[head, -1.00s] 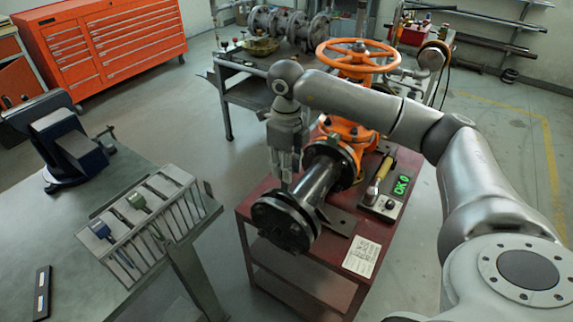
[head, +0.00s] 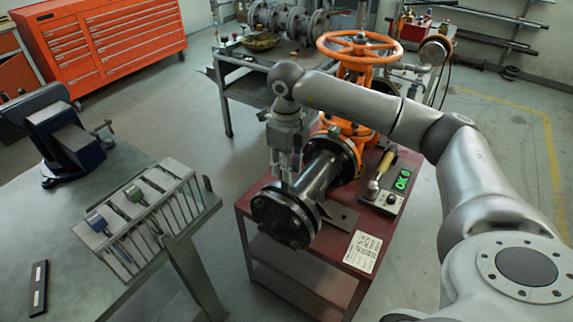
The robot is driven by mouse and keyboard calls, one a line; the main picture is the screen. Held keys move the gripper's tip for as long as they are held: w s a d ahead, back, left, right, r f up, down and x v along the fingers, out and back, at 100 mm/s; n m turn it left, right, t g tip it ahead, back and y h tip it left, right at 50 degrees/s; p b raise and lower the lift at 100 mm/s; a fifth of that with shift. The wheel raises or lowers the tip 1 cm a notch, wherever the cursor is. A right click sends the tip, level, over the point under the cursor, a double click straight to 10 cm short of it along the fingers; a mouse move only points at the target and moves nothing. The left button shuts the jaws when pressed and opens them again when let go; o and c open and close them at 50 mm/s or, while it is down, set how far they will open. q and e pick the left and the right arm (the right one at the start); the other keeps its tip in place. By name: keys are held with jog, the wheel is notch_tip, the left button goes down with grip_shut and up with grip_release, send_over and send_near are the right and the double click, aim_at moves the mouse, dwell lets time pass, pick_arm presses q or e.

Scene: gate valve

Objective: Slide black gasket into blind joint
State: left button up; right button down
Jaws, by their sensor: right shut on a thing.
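The blind joint (head: 283,216) is the black bolted flange pair at the near end of the black pipe, low in the middle of the head view. My right gripper (head: 286,179) points down just above the top of this joint, beside the pipe. It is shut on a thin dark thing at its fingertips, which fits the black gasket; it barely shows against the black flanges. I cannot tell whether the gasket is between the flange faces. My left gripper is not in view.
The pipe joins an orange valve with a handwheel (head: 358,46) on a red cart (head: 335,258). A tool rack (head: 172,190) and a vise (head: 66,140) stand left.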

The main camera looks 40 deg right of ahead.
aim_at(286, 191)
jog(key=shift+f+b, duration=2.55)
jog(key=shift+f, duration=1)
jog(key=c, duration=1.1)
grip_release()
jog(key=shift+r, duration=0.15)
notch_tip(286, 191, up, 12)
jog(key=shift+f, duration=0.1)
